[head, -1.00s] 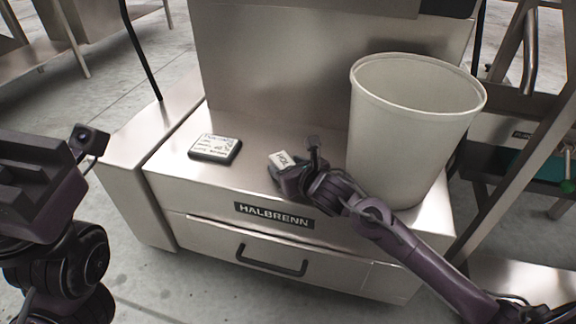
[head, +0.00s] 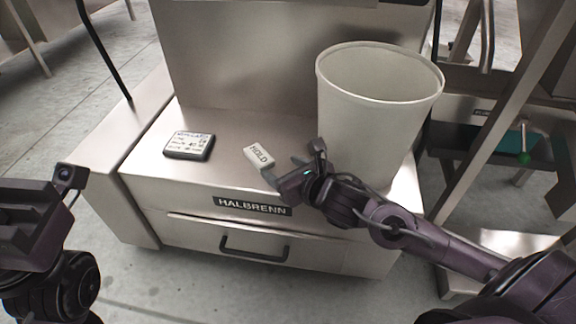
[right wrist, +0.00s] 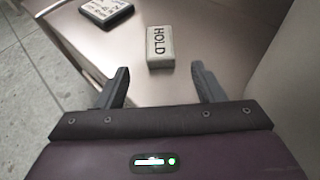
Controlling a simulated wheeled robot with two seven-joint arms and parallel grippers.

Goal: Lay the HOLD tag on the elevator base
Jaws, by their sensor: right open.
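The HOLD tag (head: 258,156) is a small white block with dark lettering. It lies flat on the steel elevator base (head: 150,172), whose front carries a HALBRENN plate. The tag also shows in the right wrist view (right wrist: 160,46), just beyond the fingertips and apart from them. My right gripper (head: 284,172) is open and empty, close to the tag on its right side; its two spread fingers show in the right wrist view (right wrist: 162,80). My left arm shows at the left edge of the head view, but its fingers cannot be made out.
A dark-edged labelled block (head: 189,145) lies on the base left of the tag. A large pale bucket (head: 378,115) stands on the base at the right, behind my right gripper. A drawer with a black handle (head: 254,250) is below. Bare steel lies between block and tag.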

